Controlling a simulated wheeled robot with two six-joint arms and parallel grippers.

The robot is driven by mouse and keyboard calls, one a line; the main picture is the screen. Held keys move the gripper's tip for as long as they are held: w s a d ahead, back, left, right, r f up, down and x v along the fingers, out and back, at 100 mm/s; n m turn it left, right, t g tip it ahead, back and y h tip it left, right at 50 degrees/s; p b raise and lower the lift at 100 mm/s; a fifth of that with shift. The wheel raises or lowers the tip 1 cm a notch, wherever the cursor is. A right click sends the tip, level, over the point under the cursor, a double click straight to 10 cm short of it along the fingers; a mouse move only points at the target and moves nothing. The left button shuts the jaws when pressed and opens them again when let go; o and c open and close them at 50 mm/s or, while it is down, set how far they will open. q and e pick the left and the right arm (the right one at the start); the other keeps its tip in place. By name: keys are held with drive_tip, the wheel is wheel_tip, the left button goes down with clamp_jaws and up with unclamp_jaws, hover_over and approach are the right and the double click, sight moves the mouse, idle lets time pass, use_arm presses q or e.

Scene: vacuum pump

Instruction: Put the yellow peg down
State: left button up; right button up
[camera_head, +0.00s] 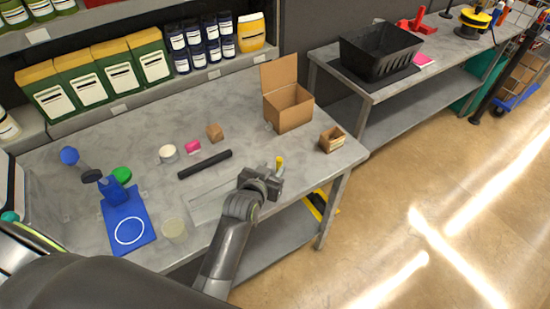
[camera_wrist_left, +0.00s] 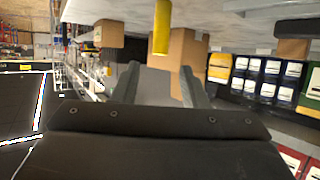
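The yellow peg (camera_head: 279,162) shows just beyond my left gripper (camera_head: 268,180), near the front right part of the grey table (camera_head: 100,135). In the left wrist view the peg (camera_wrist_left: 161,27) appears upright, past the fingertips and in line with the space between them. My left gripper's fingers (camera_wrist_left: 159,75) stand apart, with clear space between them. I see no finger touching the peg. The end of the peg nearest the table is out of the wrist view, so I cannot tell what it rests on. My right gripper is not in view.
An open cardboard box (camera_head: 288,106) and a small brown box (camera_head: 332,139) stand beyond the peg. A black bar (camera_head: 205,164) and a pale flat tray (camera_head: 207,203) lie left of the gripper. A blue pump on a mat (camera_head: 144,229) stands further left.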

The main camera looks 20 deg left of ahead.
use_arm(q)
drive_tip(key=p+v, duration=0.4)
drive_tip(key=v, duration=0.3)
drive_tip(key=shift+s, duration=0.2)
drive_tip(key=shift+r, duration=0.15)
